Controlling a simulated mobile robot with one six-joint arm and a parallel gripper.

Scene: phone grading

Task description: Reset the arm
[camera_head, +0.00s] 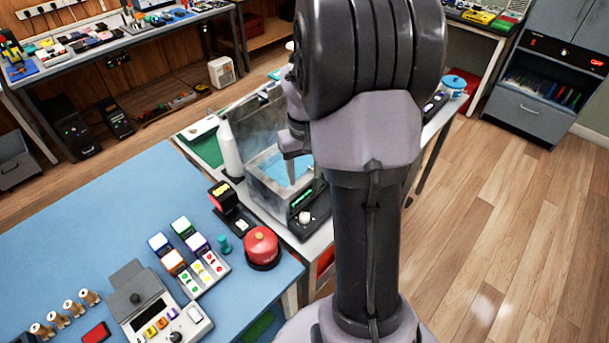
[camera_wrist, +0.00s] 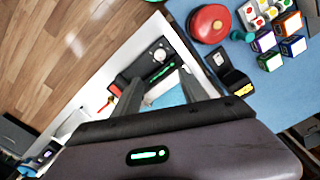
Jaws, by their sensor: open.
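My arm stands upright in the middle of the head view and covers much of the scene behind it. My gripper shows in the wrist view (camera_wrist: 160,88) with its two fingers apart and nothing between them. It is above the grey open-topped box with a blue inside (camera_wrist: 161,93). In the head view the same box (camera_head: 262,190) stands on a white bench left of my arm, partly hidden by it. One small piece of the gripper seems to show beside the arm there; the rest is hidden.
A blue table (camera_head: 120,205) at the left holds a red round button (camera_head: 261,245), several colored cubes and a grey control device (camera_head: 160,310). A white bottle (camera_head: 229,150) stands beside the box. The wooden floor (camera_head: 500,220) at the right is clear. A grey cabinet (camera_head: 545,85) stands at the back right.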

